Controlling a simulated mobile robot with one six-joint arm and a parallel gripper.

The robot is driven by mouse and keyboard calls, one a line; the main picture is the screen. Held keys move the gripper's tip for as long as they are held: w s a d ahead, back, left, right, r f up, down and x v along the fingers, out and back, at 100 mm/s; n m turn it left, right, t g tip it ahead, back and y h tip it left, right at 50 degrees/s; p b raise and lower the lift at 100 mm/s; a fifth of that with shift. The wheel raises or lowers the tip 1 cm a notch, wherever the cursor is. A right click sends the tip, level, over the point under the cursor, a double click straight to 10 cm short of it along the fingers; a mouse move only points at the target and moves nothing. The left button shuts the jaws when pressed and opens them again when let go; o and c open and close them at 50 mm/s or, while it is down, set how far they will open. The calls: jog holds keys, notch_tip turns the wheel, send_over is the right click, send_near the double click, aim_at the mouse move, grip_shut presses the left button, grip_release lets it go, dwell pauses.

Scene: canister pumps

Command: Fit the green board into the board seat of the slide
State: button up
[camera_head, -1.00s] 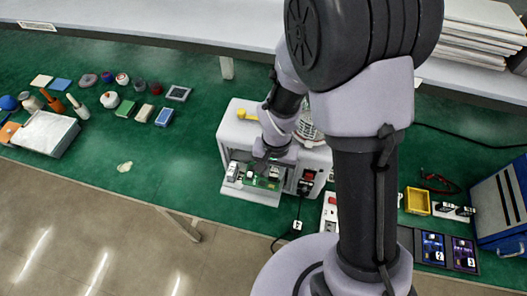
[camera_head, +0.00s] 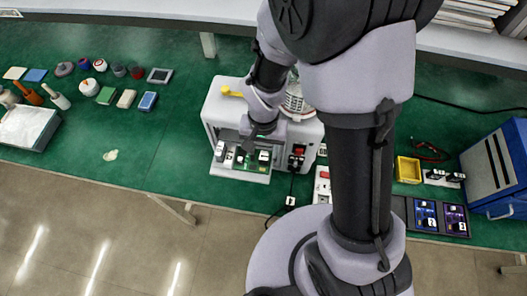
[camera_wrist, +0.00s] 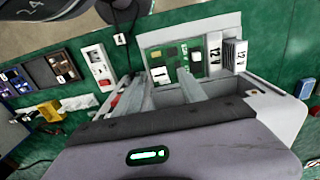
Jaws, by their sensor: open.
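The green board (camera_wrist: 169,52) carries dark chips and lies on the pale slide (camera_wrist: 210,27) that sticks out of the white machine's front. In the head view the board (camera_head: 245,166) shows on the slide (camera_head: 252,177), below my gripper (camera_head: 249,145). In the wrist view my gripper (camera_wrist: 165,80) is open. Its two grey fingers stand apart over the board's near edge, with no object clearly held between them. I cannot tell whether the board sits fully down in its seat. The near part of the seat is hidden by the fingers and gripper body.
Labelled blocks (camera_wrist: 228,56) stand at the board's right in the wrist view. The white machine (camera_head: 222,105) rises behind the slide.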

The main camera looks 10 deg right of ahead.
notch_tip(320, 180, up, 9)
jog(key=p, duration=0.2)
notch_tip(320, 180, up, 9)
jog(key=t+y, duration=0.1)
jog(key=t, duration=0.1)
send_over(264, 157)
jog(key=s+d, duration=0.2)
jog(key=s+d+r+t+y, duration=0.1)
jog(key=s+r+t, duration=0.3)
jog(key=s+r, duration=0.55)
notch_tip(264, 157, down, 19)
jog(key=w+b, duration=0.1)
jog(key=b, duration=1.9)
jog(key=shift+d, duration=0.2)
jog(key=shift+f, duration=0.1)
jog(key=shift+c, duration=0.5)
